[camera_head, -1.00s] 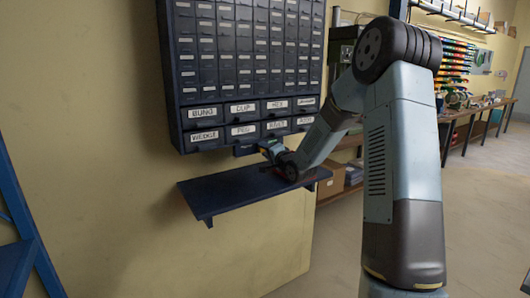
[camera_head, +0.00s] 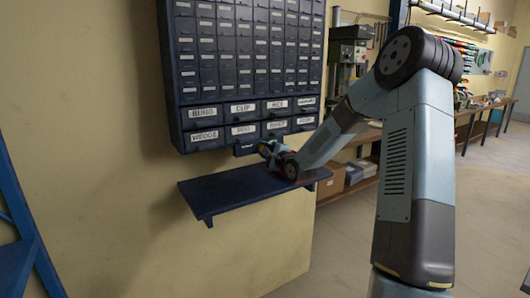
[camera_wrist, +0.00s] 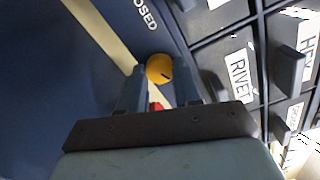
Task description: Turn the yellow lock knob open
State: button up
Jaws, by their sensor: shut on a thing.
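The yellow lock knob (camera_wrist: 158,66) is round with a dark mark on its face. It sits between the two fingers of my gripper (camera_wrist: 161,78) in the wrist view, and the fingers are shut on it. The white letters "OSED" show on the dark blue panel above it, the rest cut off. In the head view my gripper (camera_head: 266,150) is at the bottom edge of the drawer cabinet, just above the shelf. The knob is too small and hidden to make out there.
The dark drawer cabinet (camera_head: 243,85) has rows of labelled drawers. A RIVET drawer (camera_wrist: 238,75) is right of my fingers.

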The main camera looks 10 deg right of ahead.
jog(key=shift+s+d+f, duration=0.15)
jog(key=shift+f, duration=0.25)
jog(key=o, duration=1.1)
jog(key=shift+r, duration=0.2)
jog(key=shift+c, duration=0.2)
jog(key=v, duration=1.3)
jog(key=shift+s, duration=0.25)
